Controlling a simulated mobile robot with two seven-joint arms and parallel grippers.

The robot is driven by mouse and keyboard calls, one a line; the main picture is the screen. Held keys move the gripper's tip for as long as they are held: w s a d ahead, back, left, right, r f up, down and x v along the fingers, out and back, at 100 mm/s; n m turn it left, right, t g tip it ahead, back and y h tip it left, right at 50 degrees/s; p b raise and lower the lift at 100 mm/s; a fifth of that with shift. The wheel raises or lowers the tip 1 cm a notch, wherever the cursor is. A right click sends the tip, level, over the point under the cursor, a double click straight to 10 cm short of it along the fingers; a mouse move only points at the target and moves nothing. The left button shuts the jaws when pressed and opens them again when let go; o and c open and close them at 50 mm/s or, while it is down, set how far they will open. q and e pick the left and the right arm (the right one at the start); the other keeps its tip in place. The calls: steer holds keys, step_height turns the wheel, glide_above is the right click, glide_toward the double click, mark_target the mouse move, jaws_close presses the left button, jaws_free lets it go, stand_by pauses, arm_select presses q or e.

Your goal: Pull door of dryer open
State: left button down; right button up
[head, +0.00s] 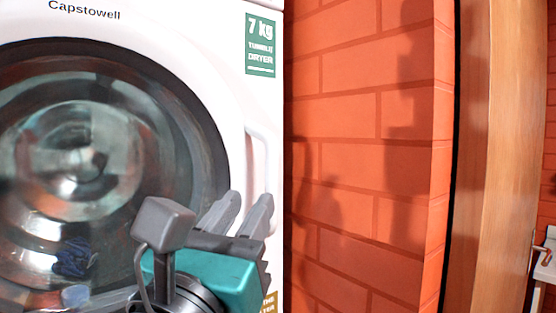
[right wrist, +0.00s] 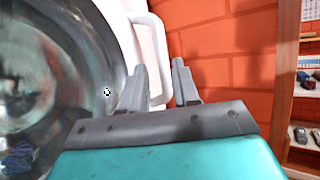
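The white dryer (head: 215,60) fills the left of the head view. Its round dark glass door (head: 75,150) looks closed. A white vertical handle (head: 263,150) stands at the door's right side and also shows in the right wrist view (right wrist: 151,40). My right gripper (head: 250,197) is just in front of the handle's lower part. Its two grey fingers are apart, and in the right wrist view the gripper (right wrist: 158,65) has the handle showing between and beyond its fingertips. I cannot tell whether they touch it. My left gripper is not in view.
An orange brick wall (head: 360,150) stands right of the dryer, with a wooden door frame or post (head: 505,130) beyond it. The right wrist view shows a shelf (right wrist: 300,120) with small items at far right. Dark blue cloth (head: 75,258) shows behind the glass.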

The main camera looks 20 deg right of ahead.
mark_target(270, 174)
steer(key=p+x, duration=0.2)
steer(key=x, duration=0.9)
steer(key=shift+w+d, duration=0.1)
steer(key=shift+d, duration=0.05)
jaws_close()
